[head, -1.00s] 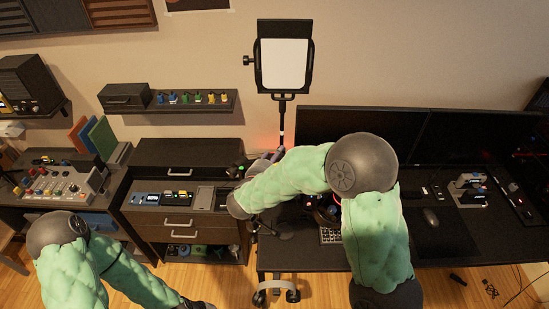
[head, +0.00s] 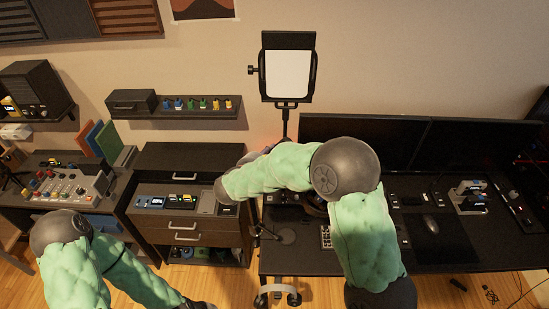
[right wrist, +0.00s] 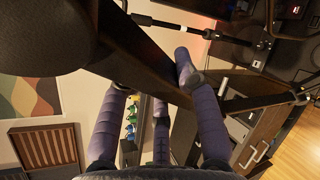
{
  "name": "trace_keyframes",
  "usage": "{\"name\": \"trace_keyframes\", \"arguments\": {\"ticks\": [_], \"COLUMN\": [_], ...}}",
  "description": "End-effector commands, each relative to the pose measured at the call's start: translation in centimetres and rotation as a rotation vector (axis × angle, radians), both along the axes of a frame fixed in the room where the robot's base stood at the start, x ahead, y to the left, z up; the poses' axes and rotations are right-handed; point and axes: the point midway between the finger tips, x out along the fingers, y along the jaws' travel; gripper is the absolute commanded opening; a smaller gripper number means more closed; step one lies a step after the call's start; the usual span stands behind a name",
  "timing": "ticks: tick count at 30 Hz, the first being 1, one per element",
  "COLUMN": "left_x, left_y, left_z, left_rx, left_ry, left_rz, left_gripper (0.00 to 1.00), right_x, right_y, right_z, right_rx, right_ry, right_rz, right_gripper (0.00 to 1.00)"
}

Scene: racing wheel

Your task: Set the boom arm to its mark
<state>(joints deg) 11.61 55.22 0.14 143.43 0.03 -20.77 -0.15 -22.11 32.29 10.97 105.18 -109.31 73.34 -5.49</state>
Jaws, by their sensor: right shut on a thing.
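A dark, flat-sided bar, which looks like the boom arm (right wrist: 142,50), runs diagonally between the purple fingers of my right gripper (right wrist: 152,82) in the right wrist view. The fingers are closed around it. In the head view my right forearm reaches left above the desk's left end and hides most of this gripper and the bar. I cannot make out a mark for the arm. My left arm is low at the left in the head view, and its gripper is not clearly visible.
A panel light (head: 288,74) on a pole stands behind the desk (head: 300,262). Monitors (head: 365,142) fill the desk's back. A drawer cabinet (head: 190,160) is at left, below a shelf (head: 180,113). Thin black rods (right wrist: 190,29) cross near the fingers.

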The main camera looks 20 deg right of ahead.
Motion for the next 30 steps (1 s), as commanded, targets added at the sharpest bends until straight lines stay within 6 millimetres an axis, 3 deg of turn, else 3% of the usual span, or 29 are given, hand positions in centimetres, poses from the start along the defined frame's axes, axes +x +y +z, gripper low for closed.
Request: {"name": "trace_keyframes", "arguments": {"ticks": [3,12,30], "left_x": [0.0,0.0,0.0], "left_y": [0.0,0.0,0.0], "left_z": [1.7,3.6,4.1], "left_rx": [0.0,0.0,0.0], "left_ry": [0.0,0.0,0.0], "left_rz": [0.0,0.0,0.0], "left_gripper": [0.0,0.0,0.0], "right_x": [1.3,3.5,4.3], "right_y": [0.9,2.5,2.9], "right_z": [1.5,2.8,2.9], "right_rx": [-0.047,-0.137,-0.171], "right_ry": [0.06,0.183,0.225], "right_rz": [0.0,-0.001,-0.001], "right_gripper": [0.0,0.0,0.0]}}
